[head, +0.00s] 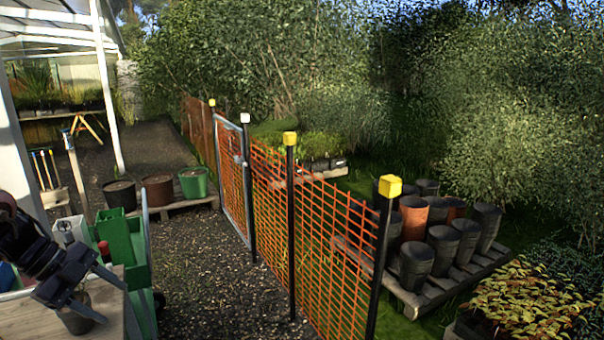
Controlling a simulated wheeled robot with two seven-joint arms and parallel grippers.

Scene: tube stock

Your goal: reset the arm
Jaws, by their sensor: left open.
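My left arm comes in at the lower left, and its dark left gripper (108,300) hangs over a wooden tabletop (22,322). Its jaws are open, with the fingers pointing down and to the right. A small dark pot (78,319) stands on the tabletop just below and partly behind the fingers. I cannot tell whether the fingers touch it, but it is not clamped. My right gripper is out of view.
A green cart or bin (118,240) stands close right of the gripper. Beyond lie a gravel path (200,265) and an orange mesh fence (268,205) with dark posts. Several black tubes (417,265) stand on a pallet behind the fence. Pots (194,182) stand on a low pallet.

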